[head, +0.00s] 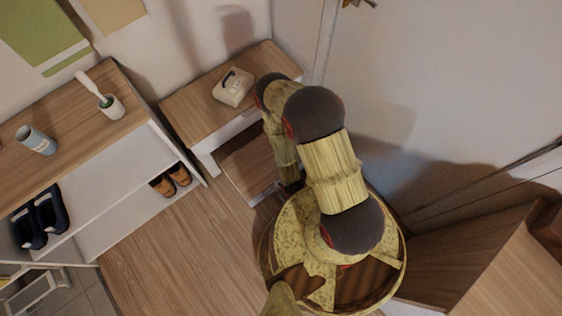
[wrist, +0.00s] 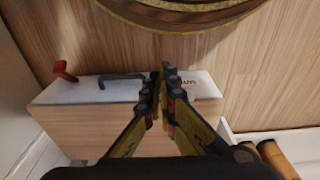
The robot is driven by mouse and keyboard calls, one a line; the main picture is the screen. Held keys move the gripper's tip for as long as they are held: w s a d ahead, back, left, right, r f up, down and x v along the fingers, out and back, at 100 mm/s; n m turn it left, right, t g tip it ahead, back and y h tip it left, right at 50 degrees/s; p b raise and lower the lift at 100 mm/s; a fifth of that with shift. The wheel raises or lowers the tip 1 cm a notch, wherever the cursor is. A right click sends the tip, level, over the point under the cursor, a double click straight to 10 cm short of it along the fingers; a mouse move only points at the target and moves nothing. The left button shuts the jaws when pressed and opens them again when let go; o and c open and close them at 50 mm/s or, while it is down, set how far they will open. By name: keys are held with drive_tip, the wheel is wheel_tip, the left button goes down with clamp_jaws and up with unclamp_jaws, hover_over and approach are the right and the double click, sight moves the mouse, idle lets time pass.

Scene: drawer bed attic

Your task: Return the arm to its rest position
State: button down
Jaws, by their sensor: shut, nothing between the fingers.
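My arm, pale yellow with dark grey joints, rises from my round base and bends out over the small wooden cabinet (head: 190,105) in the head view. Its end points down at the near side of that cabinet, and my gripper is mostly hidden there by the arm links. In the wrist view my gripper (wrist: 165,78) is shut, its two fingers meeting with nothing between them. The fingertips appear in front of a white panel (wrist: 205,86) with a dark handle (wrist: 122,77). I cannot tell whether they touch it.
A white box-like object (head: 233,88) sits on the cabinet. At left, a shelf unit (head: 75,100) carries a cup (head: 37,140) and a brush in a holder (head: 111,106), with shoes below. A wooden piece (head: 490,265) stands at lower right. Wooden floor (head: 175,250) lies open between.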

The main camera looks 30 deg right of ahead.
drive_tip(key=shift+s+d+r+p, duration=0.1)
drive_tip(key=shift+s+r+p, duration=0.05)
drive_tip(key=shift+s+r, duration=0.35)
drive_tip(key=shift+s+d+r+p, duration=0.15)
drive_tip(key=shift+s+r, duration=0.1)
drive_tip(key=shift+s, duration=0.3)
